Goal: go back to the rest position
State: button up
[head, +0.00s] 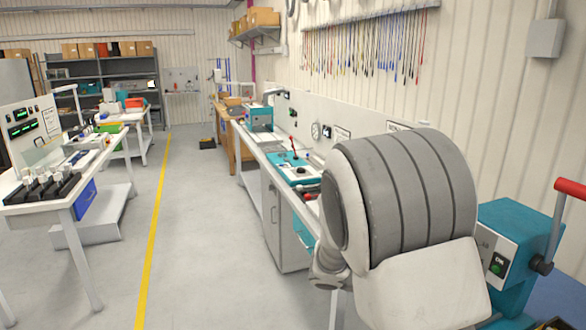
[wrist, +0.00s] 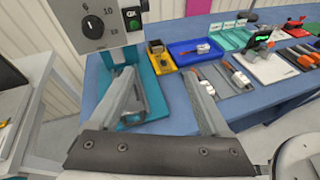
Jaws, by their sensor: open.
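My gripper (wrist: 160,75) shows in the wrist view, its two grey fingers spread apart with nothing held between them. Past the fingers lie the blue bench top (wrist: 178,118) and the teal base of a bench machine. The left finger overlaps that base in the picture; I cannot tell how far apart they are. In the head view my folded grey and white arm fills the right foreground, and the gripper itself is hidden.
The teal machine (head: 505,248) with a red-handled lever stands right of my arm; its dial panel (wrist: 98,22) shows in the wrist view. Yellow (wrist: 161,60) and blue (wrist: 197,50) trays sit on the bench. A grey cabinet (head: 285,225) stands along the right; the floor (head: 200,240) is open.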

jog(key=s+a+r+m+y, duration=0.2)
jog(key=s+a+m+y, duration=0.2)
jog(key=s+m+y, duration=0.6)
jog(key=s+a+r+m+t+y, duration=0.4)
jog(key=s+a+m, duration=0.3)
jog(key=a, duration=0.3)
jog(key=shift+s+r+t, duration=0.4)
jog(key=shift+s+r, duration=0.35)
jog(key=shift+r, duration=0.1)
